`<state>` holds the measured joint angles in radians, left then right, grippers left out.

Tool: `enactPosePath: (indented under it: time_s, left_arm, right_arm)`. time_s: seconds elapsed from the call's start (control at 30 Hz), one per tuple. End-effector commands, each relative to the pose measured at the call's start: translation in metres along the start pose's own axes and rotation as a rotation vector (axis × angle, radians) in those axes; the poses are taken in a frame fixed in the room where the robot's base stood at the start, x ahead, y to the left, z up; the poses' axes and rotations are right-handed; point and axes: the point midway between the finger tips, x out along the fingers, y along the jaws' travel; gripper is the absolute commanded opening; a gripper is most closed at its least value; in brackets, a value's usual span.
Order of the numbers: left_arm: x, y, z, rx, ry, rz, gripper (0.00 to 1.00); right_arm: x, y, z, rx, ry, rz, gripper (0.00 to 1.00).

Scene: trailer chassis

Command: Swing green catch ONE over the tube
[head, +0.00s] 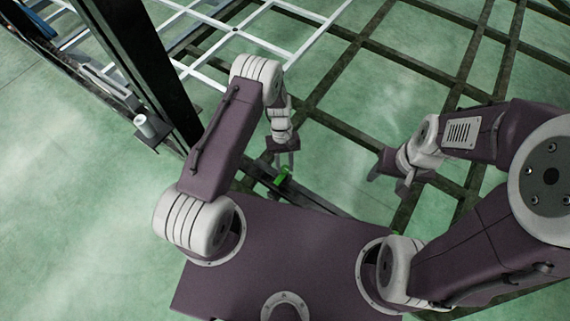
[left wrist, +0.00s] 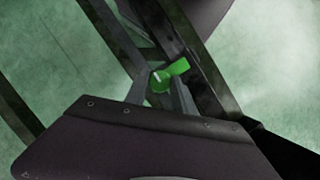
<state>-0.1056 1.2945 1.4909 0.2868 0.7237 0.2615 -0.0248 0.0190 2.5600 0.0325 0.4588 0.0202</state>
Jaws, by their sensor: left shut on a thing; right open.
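The green catch (head: 282,176) is small and bright green, low in front of my body in the head view. In the left wrist view the green catch (left wrist: 161,80) has a round part and a flat tab pointing up and right. It lies against a dark tube (left wrist: 190,60). My left gripper (head: 284,168) reaches down to it, its fingers (left wrist: 160,92) on either side of the round part and shut on it. My right gripper (head: 388,178) is open and empty, to the right and apart from the catch. Which way the tab lies relative to the tube's top is hard to tell.
A dark frame of crossed beams (head: 330,62) spreads across the back and right. A white grid (head: 290,30) lies at the upper left. A dark upright post (head: 150,70) stands left of my left arm, with a white cylinder (head: 146,126) beside it. Green floor (head: 60,220) is clear at left.

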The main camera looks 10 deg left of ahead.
Motion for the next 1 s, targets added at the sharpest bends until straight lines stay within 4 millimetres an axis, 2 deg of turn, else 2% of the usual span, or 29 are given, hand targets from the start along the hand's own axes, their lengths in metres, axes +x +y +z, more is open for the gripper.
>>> enactPosePath:
  time_s: [0.63,0.67,0.7,0.73,1.0]
  left_arm:
    - [0.0000,-0.0002,-0.0003,-0.044,0.001,0.019,0.00]
    - [0.0000,-0.0002,-0.0003,-0.044,0.001,0.019,0.33]
    - [0.0000,-0.0002,-0.0003,-0.044,0.001,0.019,0.44]
    - [0.0000,-0.0003,-0.0003,-0.044,0.001,0.018,0.51]
    - [-0.0001,-0.0003,-0.0001,-0.043,0.000,0.018,0.51]
  right_arm:
    - [-0.0012,0.0000,-0.0001,0.000,0.000,0.000,0.58]
    - [-0.0012,0.0000,-0.0001,0.000,0.000,0.000,0.58]
    - [-0.0012,0.0000,-0.0001,0.000,0.000,0.000,0.58]
    - [-0.0012,0.0000,-0.0001,0.000,0.000,0.000,0.58]
    - [-0.0013,0.0000,-0.0001,0.000,0.000,0.000,0.58]
